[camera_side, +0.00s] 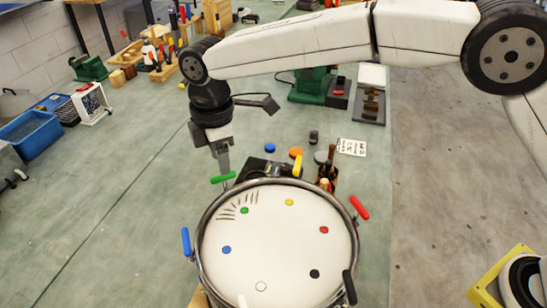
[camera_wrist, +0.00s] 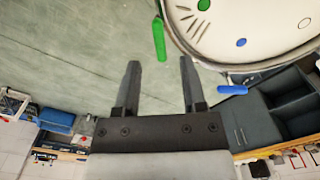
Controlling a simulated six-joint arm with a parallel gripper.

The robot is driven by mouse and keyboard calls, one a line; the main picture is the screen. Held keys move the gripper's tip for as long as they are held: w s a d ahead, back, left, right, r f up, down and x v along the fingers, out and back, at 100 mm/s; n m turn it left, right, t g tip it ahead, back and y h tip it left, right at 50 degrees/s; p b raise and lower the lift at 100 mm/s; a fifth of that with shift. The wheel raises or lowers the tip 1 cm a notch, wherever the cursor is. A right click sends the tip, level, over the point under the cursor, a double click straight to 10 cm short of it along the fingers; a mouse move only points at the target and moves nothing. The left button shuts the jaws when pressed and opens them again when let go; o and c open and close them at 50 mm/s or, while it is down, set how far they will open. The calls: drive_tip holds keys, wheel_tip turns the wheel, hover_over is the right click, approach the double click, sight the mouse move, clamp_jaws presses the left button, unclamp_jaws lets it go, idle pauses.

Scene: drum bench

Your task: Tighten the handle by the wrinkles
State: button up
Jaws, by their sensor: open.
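A round white drum (camera_side: 285,245) has coloured handles around its rim and matching dots on its skin. Dark wrinkle lines (camera_side: 233,205) lie beside the green dot (camera_side: 244,210), near the green handle (camera_side: 223,179). The wrinkles also show in the wrist view (camera_wrist: 187,17). My gripper (camera_side: 224,168) is above the green handle, pointing down. In the wrist view my gripper (camera_wrist: 160,63) is open and empty, and the green handle (camera_wrist: 159,39) appears just beyond the gap between the fingertips. I cannot tell whether a finger touches it.
The blue handle (camera_side: 186,242), yellow handle (camera_side: 297,165), red handle (camera_side: 359,207) and black handle (camera_side: 349,287) stand around the rim. A dark box (camera_side: 265,171) and small bottles (camera_side: 328,172) are behind the drum.

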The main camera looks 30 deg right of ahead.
sight(224, 182)
drive_tip(key=shift+f, duration=2.75)
drive_tip(key=shift+c, duration=0.2)
clamp_jaws()
